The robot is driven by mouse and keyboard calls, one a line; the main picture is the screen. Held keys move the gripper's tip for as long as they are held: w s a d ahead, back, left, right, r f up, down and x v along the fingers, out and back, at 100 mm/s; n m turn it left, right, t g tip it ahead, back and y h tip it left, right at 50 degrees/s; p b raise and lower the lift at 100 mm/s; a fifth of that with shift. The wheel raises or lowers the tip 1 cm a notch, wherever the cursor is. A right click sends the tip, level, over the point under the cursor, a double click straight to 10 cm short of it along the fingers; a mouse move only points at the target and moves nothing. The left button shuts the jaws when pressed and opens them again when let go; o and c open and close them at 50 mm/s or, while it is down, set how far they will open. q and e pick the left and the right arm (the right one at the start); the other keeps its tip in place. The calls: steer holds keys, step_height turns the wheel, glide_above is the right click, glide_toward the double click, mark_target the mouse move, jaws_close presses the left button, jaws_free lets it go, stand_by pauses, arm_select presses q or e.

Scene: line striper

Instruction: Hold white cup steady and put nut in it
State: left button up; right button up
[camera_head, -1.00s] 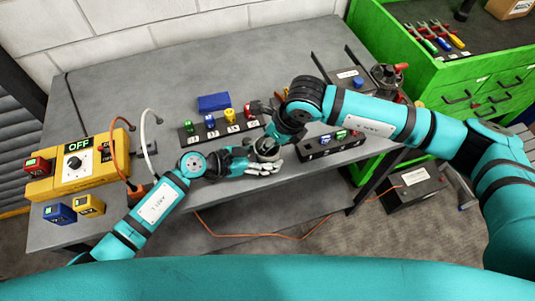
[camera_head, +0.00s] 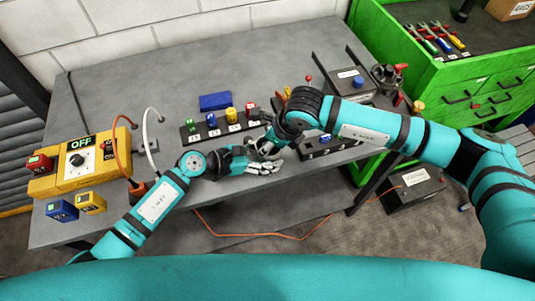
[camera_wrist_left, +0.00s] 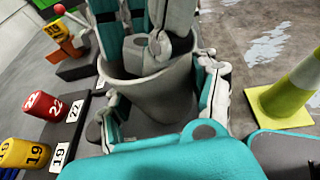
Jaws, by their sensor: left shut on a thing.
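The white cup (camera_wrist_left: 158,95) looks light grey and stands about upright in the left wrist view. My left gripper (camera_wrist_left: 165,118) is shut around its sides, one finger at each side. In the head view my left gripper (camera_head: 262,167) is above the table's front part, and the cup is mostly hidden between the two hands. My right gripper (camera_head: 268,148) is right over it. In the left wrist view the right gripper's fingers (camera_wrist_left: 145,45) reach down into the cup's mouth. A grey rounded shape shows between them, but I cannot tell whether it is the nut.
A rack of numbered coloured pegs (camera_head: 220,129) stands just behind the hands. A blue block (camera_head: 215,101) lies behind it. A yellow control box (camera_head: 82,160) with cables is at the left. Another dark rack (camera_head: 328,146) sits right of the hands. The table's back left is clear.

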arm_select(q)
steer(key=shift+s+d, duration=0.25)
steer(key=shift+d, duration=0.05)
arm_select(e)
steer(key=shift+o, duration=1.1)
steer(key=shift+s+d+f+h, duration=0.2)
steer(key=shift+d+f, duration=0.1)
steer(key=shift+f, duration=0.3)
steer(key=shift+s+d+f+h, duration=0.1)
steer(key=shift+s+d+f, duration=0.15)
steer(key=shift+f, duration=0.35)
steer(key=shift+w, duration=0.1)
arm_select(q)
steer(key=shift+a, duration=0.1)
steer(key=shift+w+a+f, duration=0.15)
steer(key=shift+w, duration=0.05)
arm_select(e)
steer(key=shift+r, duration=0.15)
arm_select(q)
steer(key=shift+w+f, duration=0.15)
steer(key=shift+w, duration=0.15)
arm_select(e)
steer(key=v, duration=0.5)
steer(key=w+v, duration=0.1)
steer(key=v, duration=0.1)
steer(key=shift+a+r, duration=0.25)
steer(key=shift+r, duration=0.15)
steer(key=shift+s+r, duration=0.1)
steer(key=shift+r, duration=0.65)
